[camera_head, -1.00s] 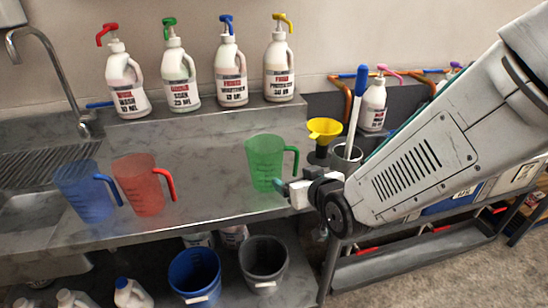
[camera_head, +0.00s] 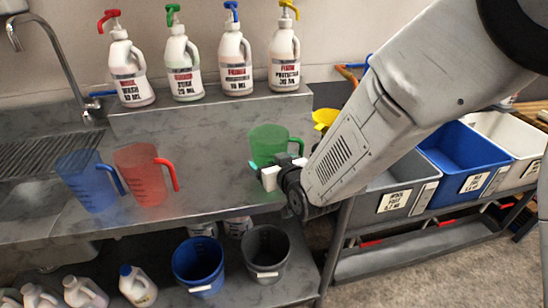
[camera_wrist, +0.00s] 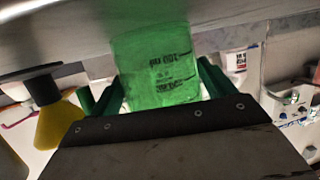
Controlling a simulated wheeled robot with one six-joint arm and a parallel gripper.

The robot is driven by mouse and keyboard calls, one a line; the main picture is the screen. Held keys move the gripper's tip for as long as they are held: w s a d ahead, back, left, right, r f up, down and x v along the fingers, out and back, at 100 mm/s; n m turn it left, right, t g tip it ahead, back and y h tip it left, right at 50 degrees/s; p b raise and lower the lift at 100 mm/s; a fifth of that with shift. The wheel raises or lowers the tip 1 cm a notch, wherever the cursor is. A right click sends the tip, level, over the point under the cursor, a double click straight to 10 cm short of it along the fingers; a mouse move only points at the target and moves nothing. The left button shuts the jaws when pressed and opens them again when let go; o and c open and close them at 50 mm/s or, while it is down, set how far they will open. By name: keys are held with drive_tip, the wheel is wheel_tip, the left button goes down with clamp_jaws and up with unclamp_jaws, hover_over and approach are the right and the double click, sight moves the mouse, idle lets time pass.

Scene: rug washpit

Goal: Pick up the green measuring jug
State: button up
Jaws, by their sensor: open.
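The green measuring jug (camera_head: 268,140) stands upright on the steel counter (camera_head: 215,150), its handle toward the right. My gripper (camera_head: 275,166) is open at the jug's near side and partly hides its lower part in the head view. In the wrist view, which looks upside down, the jug (camera_wrist: 158,65) fills the space between the two fingers (camera_wrist: 160,92), with dark print on its face. I cannot tell whether the fingers touch it. A blue jug (camera_head: 88,180) and a red jug (camera_head: 142,175) stand further left on the counter.
Several white pump bottles (camera_head: 182,65) stand on the raised ledge behind. A yellow funnel (camera_head: 323,118) is just right of the green jug, partly behind my arm. A blue bucket (camera_head: 197,262) and a dark bucket (camera_head: 265,250) sit below. The counter between red and green jugs is clear.

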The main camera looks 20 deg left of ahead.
drive_tip(key=c, duration=0.6)
drive_tip(key=shift+c, duration=0.2)
drive_tip(key=shift+r, duration=0.15)
